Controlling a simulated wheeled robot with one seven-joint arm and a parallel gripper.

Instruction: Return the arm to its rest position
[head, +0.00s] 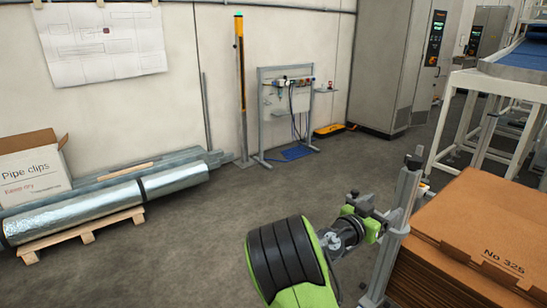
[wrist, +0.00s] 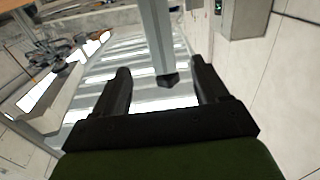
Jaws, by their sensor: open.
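In the wrist view, my gripper (wrist: 160,88) shows as two dark fingers standing wide apart with nothing held between them. A grey metal post (wrist: 158,40) with a dark foot reaches into the view between and beyond the fingers. I cannot tell how far it is from them. In the head view, part of my green and black arm shows at the bottom centre.
In the head view, a stack of brown cardboard (head: 480,225) stands at the right, close to my arm, with a grey metal upright (head: 393,240) beside it. Foil-wrapped pipes (head: 90,205) lie on a pallet at the left. The middle floor (head: 190,240) is clear.

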